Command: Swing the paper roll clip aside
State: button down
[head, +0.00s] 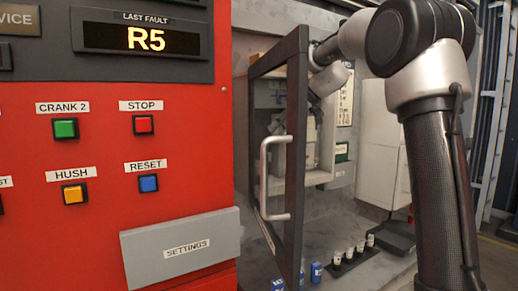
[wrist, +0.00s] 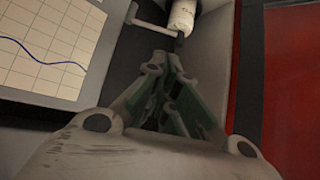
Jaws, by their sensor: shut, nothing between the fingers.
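A white cylinder that looks like the paper roll (wrist: 183,14) shows at the top of the wrist view, cut off by the edge. A thin pale bar (wrist: 148,27), which looks like the clip, runs from the left towards the roll's lower end. My gripper (wrist: 166,64) is shut and empty, with its fingertips just below the roll and bar in the picture. I cannot tell whether the fingertips touch either. In the head view my arm reaches behind a dark door frame, and my gripper is small and partly hidden there.
A chart sheet (wrist: 45,50) with a blue line lies left of the gripper. A red panel (wrist: 294,80) stands right. In the head view, the open door frame (head: 298,125) with a pale handle (head: 264,180) stands before the arm.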

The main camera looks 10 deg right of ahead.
jog(key=x, duration=1)
